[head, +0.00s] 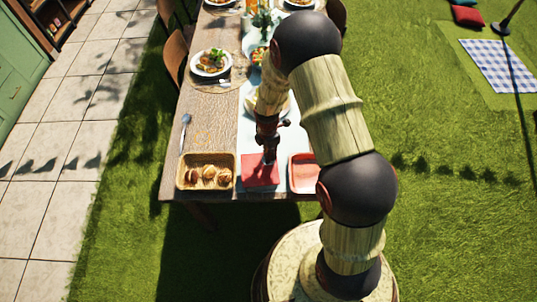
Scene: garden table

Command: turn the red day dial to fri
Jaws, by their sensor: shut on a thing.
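A flat red square (255,179) lies near the front edge of the table. It is the only red piece under my gripper, and it appears to be the red day dial or its base. My gripper (269,160) points down over the square and is shut on a small part there. Its fingertips hide most of that part. The day marks and the dial's pointing direction are too small to read in the head view.
A wicker basket with rolls (190,184) stands left of the square. A red tray with a pale rim (302,188) stands close on its right. Plates of food (211,62), a spoon (184,132) and a plant (262,22) are farther back.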

